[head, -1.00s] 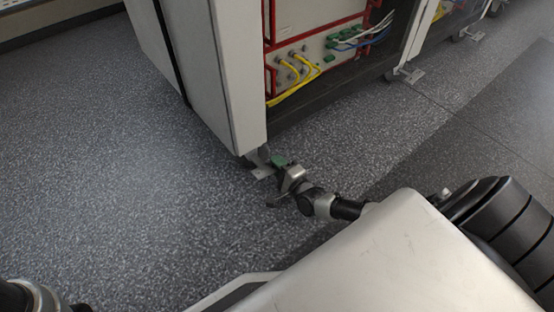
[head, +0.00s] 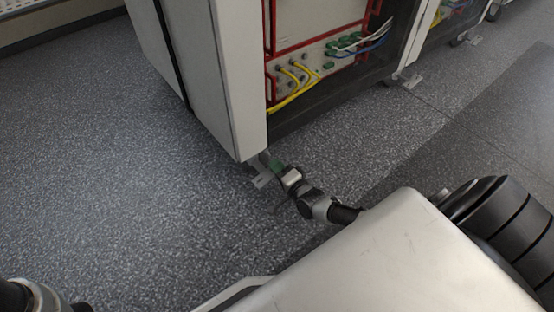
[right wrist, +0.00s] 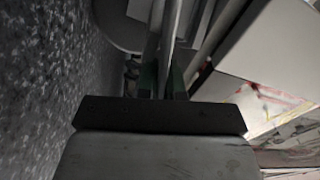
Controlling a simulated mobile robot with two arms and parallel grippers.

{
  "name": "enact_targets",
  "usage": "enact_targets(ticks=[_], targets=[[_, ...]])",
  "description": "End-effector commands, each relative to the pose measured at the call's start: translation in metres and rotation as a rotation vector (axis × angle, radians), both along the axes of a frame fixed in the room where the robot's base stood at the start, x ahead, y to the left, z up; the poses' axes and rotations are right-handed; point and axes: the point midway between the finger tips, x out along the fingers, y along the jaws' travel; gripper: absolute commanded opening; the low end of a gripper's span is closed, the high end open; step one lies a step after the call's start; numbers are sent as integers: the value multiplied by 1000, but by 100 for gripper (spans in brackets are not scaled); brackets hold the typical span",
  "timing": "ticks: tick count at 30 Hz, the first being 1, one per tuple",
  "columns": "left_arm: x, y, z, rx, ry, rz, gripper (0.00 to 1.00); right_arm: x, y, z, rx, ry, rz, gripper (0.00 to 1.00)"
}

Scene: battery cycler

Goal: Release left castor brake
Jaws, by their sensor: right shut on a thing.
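The left castor (head: 264,158) is under the near corner of the cabinet, with its flat metal brake pedal (head: 261,180) sticking out low above the floor. My right gripper (head: 275,166) reaches in from the right at this castor. In the right wrist view, its green-padded fingers (right wrist: 162,80) are shut on a thin grey metal piece of the brake pedal (right wrist: 170,45). The exact pedal angle is hard to tell. Only a bit of my left arm shows at the bottom left; its gripper is out of view.
The cabinet (head: 215,95) stands close above the gripper, with yellow cables (head: 290,98) and blue cables (head: 370,42) in its open side. Another castor with a pedal (head: 408,80) is farther right. The floor (head: 110,170) at left is clear.

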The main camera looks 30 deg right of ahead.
Motion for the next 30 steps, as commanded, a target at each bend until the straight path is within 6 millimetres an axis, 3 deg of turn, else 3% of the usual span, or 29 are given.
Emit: enact_targets(ticks=[1,6,16,30], targets=[[0,0,0,0,0,0,0,0,1,-1,-4,0,2,10],[0,0,0,0,0,0,0,0,0,-1,-2,0,1,32],[0,0,4,0,1,0,0,-6,0,1,0,2,1,32],[0,0,47,0,1,0,0,-90,-7,2,0,4,1,32]])
